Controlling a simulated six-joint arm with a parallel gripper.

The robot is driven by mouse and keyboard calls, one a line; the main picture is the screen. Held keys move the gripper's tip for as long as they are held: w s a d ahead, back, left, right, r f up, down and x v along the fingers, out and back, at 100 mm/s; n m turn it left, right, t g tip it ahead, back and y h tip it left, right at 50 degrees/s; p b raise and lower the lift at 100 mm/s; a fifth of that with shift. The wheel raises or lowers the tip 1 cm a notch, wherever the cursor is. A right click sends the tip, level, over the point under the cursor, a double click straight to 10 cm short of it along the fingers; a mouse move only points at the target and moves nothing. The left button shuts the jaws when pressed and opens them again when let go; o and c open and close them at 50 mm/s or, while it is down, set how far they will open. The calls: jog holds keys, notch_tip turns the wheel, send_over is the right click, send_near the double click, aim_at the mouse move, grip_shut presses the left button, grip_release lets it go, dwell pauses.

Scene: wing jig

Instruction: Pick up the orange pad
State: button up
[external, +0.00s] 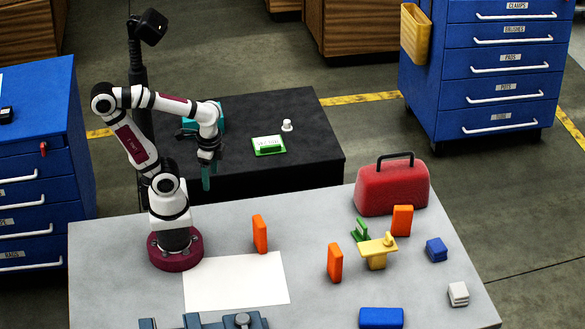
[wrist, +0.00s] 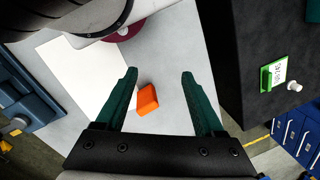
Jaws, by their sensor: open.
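Three orange pads stand on the grey table in the external view: one (external: 260,233) by the white sheet's top edge, one (external: 334,262) near the table's middle, and one (external: 401,220) in front of the red toolbox. My gripper (external: 207,184) is raised near the table's back edge, left of the nearest pad and apart from it. In the wrist view one orange pad (wrist: 147,99) shows below and between the two green fingers of my gripper (wrist: 160,76). The fingers are wide apart with nothing between them. The other two pads are not in the wrist view.
A white sheet (external: 237,281) lies on the table (external: 130,300). A yellow part (external: 377,252) and a green part (external: 360,229) stand between two pads. Blue blocks (external: 436,249) lie right. A red toolbox (external: 392,190) stands behind. A black bench (external: 310,160) adjoins the back.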

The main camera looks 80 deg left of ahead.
jog(key=n+t+h, duration=0.3)
jog(key=n+h, duration=1.3)
jog(key=n, duration=1)
send_near(263, 232)
jog(key=x, duration=1)
grip_shut()
jog(key=shift+r, duration=0.1)
